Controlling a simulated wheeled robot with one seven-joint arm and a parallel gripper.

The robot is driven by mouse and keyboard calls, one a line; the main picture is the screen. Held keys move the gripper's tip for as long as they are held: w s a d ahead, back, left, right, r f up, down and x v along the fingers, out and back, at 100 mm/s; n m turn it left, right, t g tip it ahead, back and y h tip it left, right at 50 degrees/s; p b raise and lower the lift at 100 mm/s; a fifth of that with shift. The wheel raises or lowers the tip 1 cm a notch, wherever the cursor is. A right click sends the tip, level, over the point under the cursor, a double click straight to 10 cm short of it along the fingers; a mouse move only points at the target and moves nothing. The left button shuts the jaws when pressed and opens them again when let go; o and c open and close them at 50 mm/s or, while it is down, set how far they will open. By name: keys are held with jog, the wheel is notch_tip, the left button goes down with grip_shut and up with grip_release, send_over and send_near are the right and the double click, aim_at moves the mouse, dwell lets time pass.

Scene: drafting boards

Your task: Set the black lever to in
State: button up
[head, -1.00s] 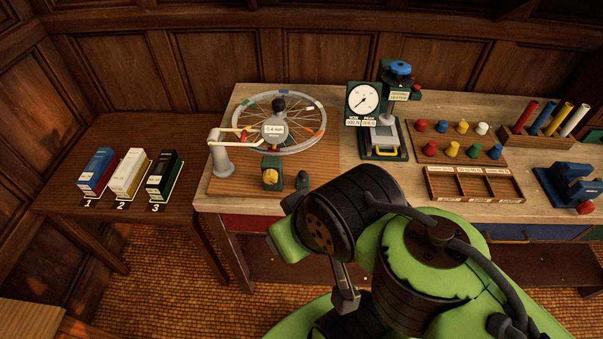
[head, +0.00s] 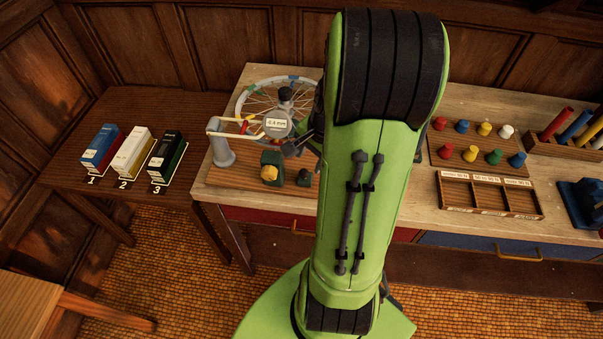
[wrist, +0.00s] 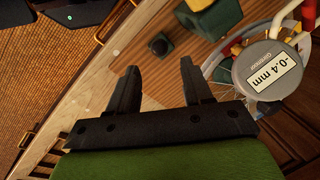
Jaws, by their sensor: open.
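I cannot pick out the black lever for certain. A small dark block (head: 304,177) stands at the front of the wheel stand's board (head: 235,185).
A grey post (head: 222,150) with a white arm stands left of the wheel. Coloured pegs sit on a board (head: 505,165) at right, behind a divided tray (head: 488,208). Three boxes stand on the left side table (head: 75,165). The press is hidden behind my arm.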

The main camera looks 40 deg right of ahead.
aim_at(306, 170)
jog(key=b+x, duration=0.1)
jog(key=x, duration=0.8)
jog(key=shift+d+f, duration=0.1)
jog(key=shift+f, duration=0.25)
jog(key=shift+c, duration=0.3)
grip_shut()
